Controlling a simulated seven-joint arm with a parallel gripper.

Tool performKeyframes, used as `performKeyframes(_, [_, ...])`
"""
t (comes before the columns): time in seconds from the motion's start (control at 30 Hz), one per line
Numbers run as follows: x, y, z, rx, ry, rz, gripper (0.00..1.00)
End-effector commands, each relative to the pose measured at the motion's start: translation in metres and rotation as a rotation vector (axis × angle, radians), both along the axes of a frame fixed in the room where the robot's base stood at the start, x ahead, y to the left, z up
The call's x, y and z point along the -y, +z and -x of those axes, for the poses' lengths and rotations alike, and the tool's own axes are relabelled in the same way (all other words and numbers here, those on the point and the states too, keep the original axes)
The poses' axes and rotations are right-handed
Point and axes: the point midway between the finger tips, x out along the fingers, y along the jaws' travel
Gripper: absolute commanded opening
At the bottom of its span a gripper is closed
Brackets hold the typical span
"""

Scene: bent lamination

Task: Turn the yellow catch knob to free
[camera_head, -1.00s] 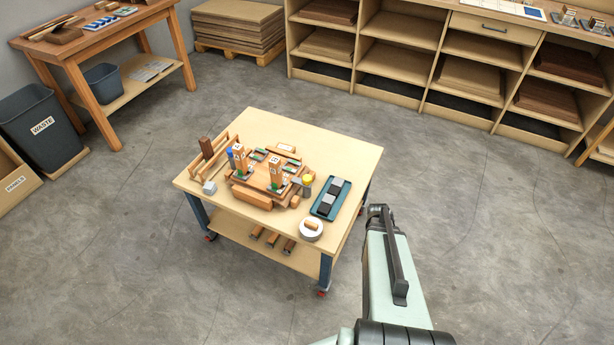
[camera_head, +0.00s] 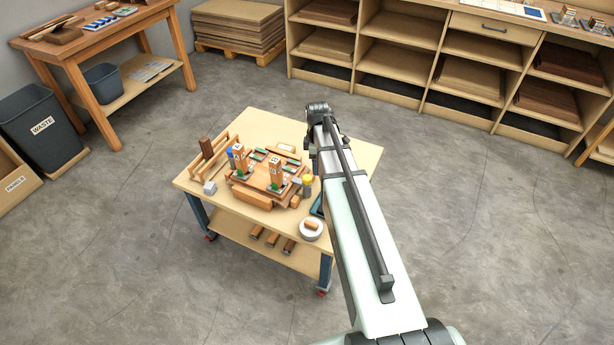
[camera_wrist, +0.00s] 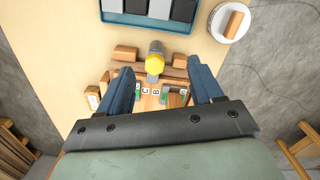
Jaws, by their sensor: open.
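The yellow catch knob (camera_head: 307,179) stands at the right end of the wooden fixture (camera_head: 262,190) on the cart top. In the wrist view the yellow knob (camera_wrist: 155,63) sits on a grey round body. My gripper (camera_wrist: 160,70) is open, with its two dark blue fingers spread left and right. The knob shows between the fingertips, nearer the left one; I see no contact and cannot tell the height gap. In the head view my arm hides the gripper's fingers.
A teal tray (camera_wrist: 150,22) with dark and grey blocks lies beyond the knob in the wrist view. A white round dish (camera_head: 311,229) holds a wooden piece.

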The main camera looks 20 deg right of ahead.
Motion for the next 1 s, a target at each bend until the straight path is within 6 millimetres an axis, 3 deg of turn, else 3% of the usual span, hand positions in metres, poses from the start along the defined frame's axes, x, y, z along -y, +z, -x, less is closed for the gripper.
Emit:
performKeyframes(0.1, [-0.018, 0.024, -0.019, 0.03, 0.082, -0.006, 0.66])
performKeyframes(0.2, [-0.026, 0.034, -0.026, 0.041, 0.121, -0.01, 0.66])
performKeyframes(0.37, [-0.03, 0.034, -0.028, 0.046, 0.141, -0.012, 0.66])
performKeyframes(0.57, [-0.029, 0.013, -0.029, 0.045, 0.14, -0.011, 0.66])
performKeyframes(1.0, [-0.028, -0.054, -0.032, 0.045, 0.138, -0.011, 0.66])
